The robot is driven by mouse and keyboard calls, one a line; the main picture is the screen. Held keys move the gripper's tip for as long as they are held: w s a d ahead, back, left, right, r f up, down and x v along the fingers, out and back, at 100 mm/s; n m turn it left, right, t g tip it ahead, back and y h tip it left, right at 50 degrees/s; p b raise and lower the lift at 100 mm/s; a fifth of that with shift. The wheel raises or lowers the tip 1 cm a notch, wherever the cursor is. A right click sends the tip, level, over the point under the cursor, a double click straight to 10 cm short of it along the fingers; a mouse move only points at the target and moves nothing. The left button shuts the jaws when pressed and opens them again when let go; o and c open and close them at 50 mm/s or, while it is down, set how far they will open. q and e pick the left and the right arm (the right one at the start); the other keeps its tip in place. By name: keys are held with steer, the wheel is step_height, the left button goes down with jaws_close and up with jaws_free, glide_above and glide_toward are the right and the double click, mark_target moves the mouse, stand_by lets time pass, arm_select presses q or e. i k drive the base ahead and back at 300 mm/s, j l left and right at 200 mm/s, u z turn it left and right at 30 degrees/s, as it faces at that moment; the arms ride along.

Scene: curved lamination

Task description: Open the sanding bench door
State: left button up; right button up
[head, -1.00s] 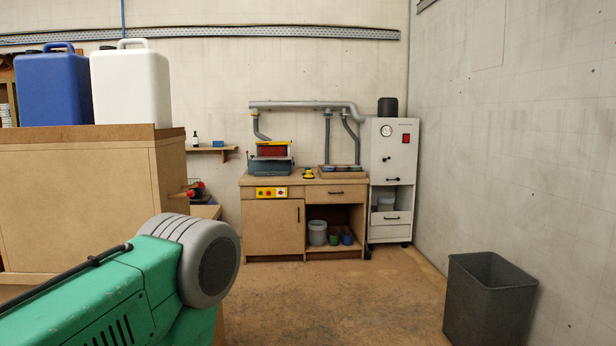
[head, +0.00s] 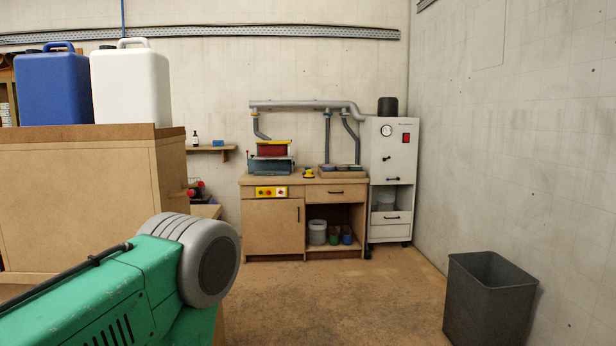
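The sanding bench (head: 335,180) stands against the back wall, a little right of the middle. Its door (head: 270,227) is the wooden panel at the lower left of the bench, with a small dark upright handle (head: 298,214) near its right edge. The door looks shut. A sander with a red belt (head: 271,152) stands on the bench top above it. Neither of my grippers is in view. A green and grey part of my own body fills the lower left, well short of the bench.
A large wooden cabinet (head: 75,205) bearing a blue canister (head: 52,88) and a white canister (head: 131,86) stands at left. A grey bin (head: 488,300) stands at lower right. A white extractor cabinet (head: 391,160) adjoins the bench. The floor (head: 330,300) between is clear.

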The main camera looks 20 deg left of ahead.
mark_target(271, 226)
steer(key=i+u, duration=0.15)
steer(key=i, duration=0.8)
steer(key=i+l+u, duration=0.1)
steer(key=i, duration=0.8)
steer(key=i+u, duration=0.25)
steer(key=i, duration=0.8)
steer(key=i+l+u, duration=0.1)
steer(key=i+u, duration=0.15)
steer(key=i, duration=0.75)
steer(key=i+j, duration=0.1)
steer(key=i, duration=0.4)
steer(key=i+j, duration=0.1)
steer(key=i, duration=0.45)
steer(key=i+j+z, duration=0.1)
steer(key=i, duration=0.4)
steer(key=i+j, duration=0.15)
steer(key=i, duration=0.35)
steer(key=i+j+z, duration=0.4)
steer(key=i+j, duration=0.15)
steer(key=i, duration=0.1)
